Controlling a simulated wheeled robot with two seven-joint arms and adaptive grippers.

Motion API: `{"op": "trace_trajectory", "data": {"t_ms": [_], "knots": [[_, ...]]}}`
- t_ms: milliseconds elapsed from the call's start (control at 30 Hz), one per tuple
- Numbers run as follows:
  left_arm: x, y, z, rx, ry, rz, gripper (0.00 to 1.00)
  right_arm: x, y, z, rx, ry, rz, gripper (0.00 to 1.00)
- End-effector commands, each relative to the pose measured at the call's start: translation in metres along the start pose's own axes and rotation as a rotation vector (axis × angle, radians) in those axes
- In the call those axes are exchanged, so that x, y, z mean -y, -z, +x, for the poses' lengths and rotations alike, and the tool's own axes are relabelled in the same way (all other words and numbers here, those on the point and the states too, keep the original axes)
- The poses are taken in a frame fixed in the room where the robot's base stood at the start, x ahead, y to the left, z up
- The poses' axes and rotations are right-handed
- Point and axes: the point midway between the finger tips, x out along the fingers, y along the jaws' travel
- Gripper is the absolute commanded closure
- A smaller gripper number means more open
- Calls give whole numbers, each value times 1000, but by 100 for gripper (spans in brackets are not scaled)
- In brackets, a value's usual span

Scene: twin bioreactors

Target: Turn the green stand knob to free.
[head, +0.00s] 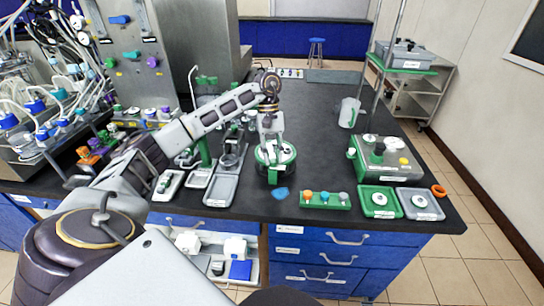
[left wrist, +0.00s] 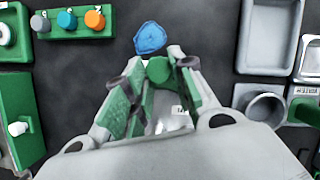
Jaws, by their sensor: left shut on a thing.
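The round green-and-white stand (head: 289,158) is on the black bench, partly hidden behind and under my left gripper. My left gripper (head: 271,150) points down over it from above. In the left wrist view, the green knob (left wrist: 159,70) sits between the fingertips of my left gripper (left wrist: 158,75), which are closed on it. In the head view the knob is hard to tell apart from the green stand. The knob's setting cannot be read. My right gripper is not in view.
A blue piece (head: 280,193) lies just in front of the stand. A green rack (head: 325,205) with coloured knobs is to its right, near the bench edge. Grey trays (head: 221,190) lie to the left. A green-and-grey box (head: 385,158) stands at right. The bench behind is mostly clear.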

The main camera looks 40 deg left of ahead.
Motion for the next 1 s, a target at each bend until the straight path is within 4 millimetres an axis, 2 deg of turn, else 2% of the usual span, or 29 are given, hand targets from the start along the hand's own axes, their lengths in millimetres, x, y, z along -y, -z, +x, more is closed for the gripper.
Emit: {"op": "trace_trajectory", "data": {"t_ms": [367, 400, 567, 1000], "knots": [[0, 0, 0, -1, 3, 7, 99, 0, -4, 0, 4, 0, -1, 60], [0, 0, 0, -1, 2, 7, 74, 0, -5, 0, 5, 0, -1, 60], [0, 0, 0, 0, 2, 6, 53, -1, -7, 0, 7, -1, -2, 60], [0, 0, -2, 0, 2, 6, 53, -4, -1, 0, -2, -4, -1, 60]]}}
